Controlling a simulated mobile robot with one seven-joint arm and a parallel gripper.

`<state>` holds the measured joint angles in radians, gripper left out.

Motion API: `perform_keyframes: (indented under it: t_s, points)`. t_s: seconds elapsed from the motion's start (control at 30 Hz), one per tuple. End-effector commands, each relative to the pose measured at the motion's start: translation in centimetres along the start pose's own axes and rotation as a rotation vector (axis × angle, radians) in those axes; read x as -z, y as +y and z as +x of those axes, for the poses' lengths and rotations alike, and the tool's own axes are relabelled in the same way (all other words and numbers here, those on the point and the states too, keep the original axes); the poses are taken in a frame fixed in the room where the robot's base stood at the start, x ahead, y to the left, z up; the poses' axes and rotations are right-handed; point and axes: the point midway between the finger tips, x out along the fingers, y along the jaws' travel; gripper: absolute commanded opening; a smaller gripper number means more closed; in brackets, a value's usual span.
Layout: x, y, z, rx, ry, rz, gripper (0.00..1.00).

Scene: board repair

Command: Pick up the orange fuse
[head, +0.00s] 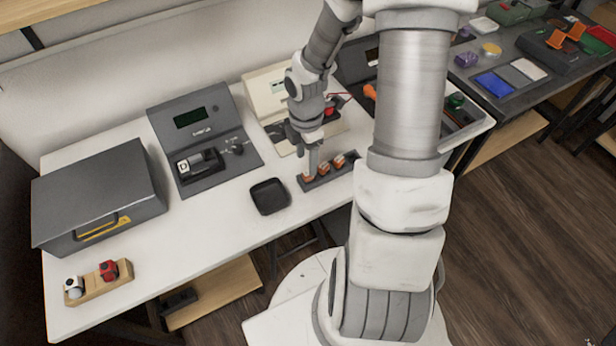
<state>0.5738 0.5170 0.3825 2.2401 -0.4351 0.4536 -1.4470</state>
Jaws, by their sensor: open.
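Several small orange pieces, likely the fuses, sit in a row on a dark narrow holder (346,170) near the front edge of the white table. An orange piece (338,160) is at the right end, and another orange piece (323,168) is in the middle. My gripper (311,170) points down at the left end of the row, over or around the leftmost orange piece (307,179). The gripper partly hides that piece. I cannot tell whether the fingers touch it. The gripper is open.
A black tray (270,196) lies just left of the holder. A dark device (199,139) and a cream device (268,90) stand behind. A grey case (98,187) and a wooden block (98,285) are at the left.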

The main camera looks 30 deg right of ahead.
Motion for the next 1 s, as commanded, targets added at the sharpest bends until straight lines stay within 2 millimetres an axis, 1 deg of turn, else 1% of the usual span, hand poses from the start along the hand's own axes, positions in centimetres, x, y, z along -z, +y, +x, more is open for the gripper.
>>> perform_keyframes:
  t_s: [0.17,0.33,0.43,0.5,0.67,0.7,0.77,0.8,0.87,1.0]
  points:
    - [0.1,-0.1,1.2,0.001,0.001,-0.001,0.62]
    - [0.1,-0.3,3.9,0.004,0.001,-0.002,0.62]
    - [0.1,-0.2,5.1,0.002,0.001,-0.001,0.62]
    - [0.0,-0.2,5.4,0.001,0.001,0.0,0.62]
    - [0.0,-0.2,5.3,0.0,0.0,0.0,0.62]
    - [0.0,-0.2,5.3,0.0,0.0,0.0,0.59]
    - [0.0,-0.2,5.3,0.0,0.0,0.0,0.48]
    - [0.0,-0.2,5.3,0.0,0.0,0.0,0.41]
    - [0.0,-0.2,5.2,0.0,0.0,0.0,0.3]
    - [0.0,-0.2,5.2,0.0,0.0,0.0,0.05]
